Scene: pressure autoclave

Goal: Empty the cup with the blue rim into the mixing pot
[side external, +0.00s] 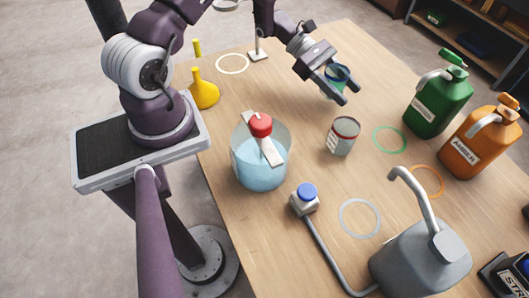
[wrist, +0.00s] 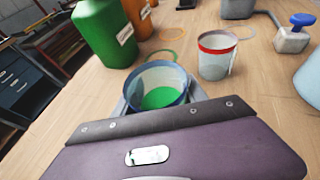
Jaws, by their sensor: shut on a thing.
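The cup with the blue rim (side external: 336,75) is between the fingers of my gripper (side external: 342,88), at the far middle of the table. In the wrist view the cup (wrist: 157,82) is upright, or nearly so, and holds green liquid; my gripper is shut on its sides. I cannot tell whether its base touches the table. The mixing pot, apparently the large clear vessel (side external: 258,173) with pale blue liquid, stands nearer the arm's base. A pale bar with a red knob (side external: 261,125) lies across its top. My gripper is well apart from the pot.
A red-rimmed cup (side external: 343,136) stands between the held cup and a blue-capped fitting (side external: 305,198). Green (side external: 438,95) and orange (side external: 480,137) jugs and a grey spouted can (side external: 420,262) line the right. A yellow funnel (side external: 204,93) and a thin stand (side external: 258,52) are at the far left.

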